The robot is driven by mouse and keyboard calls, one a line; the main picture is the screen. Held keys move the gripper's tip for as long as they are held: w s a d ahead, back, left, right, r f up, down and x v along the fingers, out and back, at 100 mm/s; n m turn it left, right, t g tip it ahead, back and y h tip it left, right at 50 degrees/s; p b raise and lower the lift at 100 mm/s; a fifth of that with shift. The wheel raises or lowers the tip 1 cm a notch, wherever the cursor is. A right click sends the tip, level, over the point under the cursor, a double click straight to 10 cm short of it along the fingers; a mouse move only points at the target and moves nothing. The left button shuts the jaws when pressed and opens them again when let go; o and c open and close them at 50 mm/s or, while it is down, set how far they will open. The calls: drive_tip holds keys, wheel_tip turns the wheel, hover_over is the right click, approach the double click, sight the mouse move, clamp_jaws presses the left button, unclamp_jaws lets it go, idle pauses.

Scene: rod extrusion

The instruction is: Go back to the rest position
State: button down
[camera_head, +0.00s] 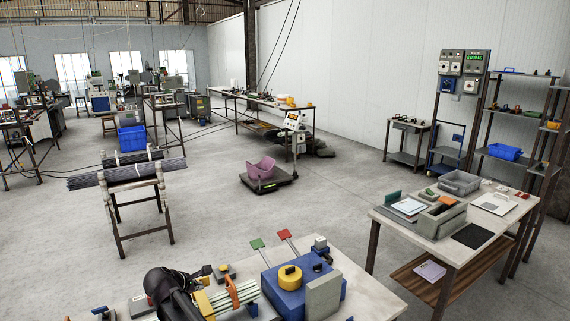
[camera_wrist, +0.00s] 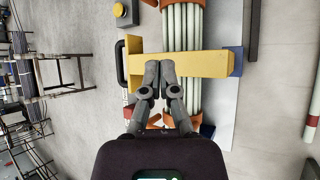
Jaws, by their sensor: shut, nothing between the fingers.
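My gripper (camera_wrist: 159,74) is shut and empty in the wrist view, its two dark fingers together. The fingertips overlap a yellow bar (camera_wrist: 205,64) in the picture; I cannot tell the gap between them. The bar lies across a bundle of pale green rods (camera_wrist: 181,28) bound with orange bands. In the head view, my black arm (camera_head: 168,284) is low at the front, left of the rods (camera_head: 235,297). The fingers are hard to make out there.
A blue machine (camera_head: 288,293) with a yellow cap stands right of the rods on the front bench (camera_head: 376,297). A table (camera_head: 388,218) with a grey bin (camera_head: 460,182) is to the right. A rack of dark rods (camera_head: 128,176) stands left.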

drive_tip(key=shift+s, duration=0.2)
drive_tip(key=s+d+f+m+g+b, duration=0.15)
drive_tip(key=d+m, duration=0.25)
drive_tip(key=d, duration=0.5)
drive_tip(key=s+d+f+m+g+b, duration=0.1)
drive_tip(key=d+f+m+g, duration=0.15)
drive_tip(key=d, duration=0.55)
drive_tip(key=s+d+f+m+g+b, duration=0.1)
drive_tip(key=d+f+m, duration=0.25)
drive_tip(key=d, duration=0.55)
drive_tip(key=s+d+f+m+g+y+b, duration=0.1)
drive_tip(key=s+d+f+m, duration=0.1)
drive_tip(key=s+d+m, duration=0.4)
drive_tip(key=s+d+f+m+g+y+b, duration=0.2)
drive_tip(key=s+d+m, duration=0.4)
drive_tip(key=d, duration=0.5)
drive_tip(key=shift+s+d+f+y, duration=0.3)
drive_tip(key=shift+s+f, duration=0.2)
drive_tip(key=shift+a, duration=0.15)
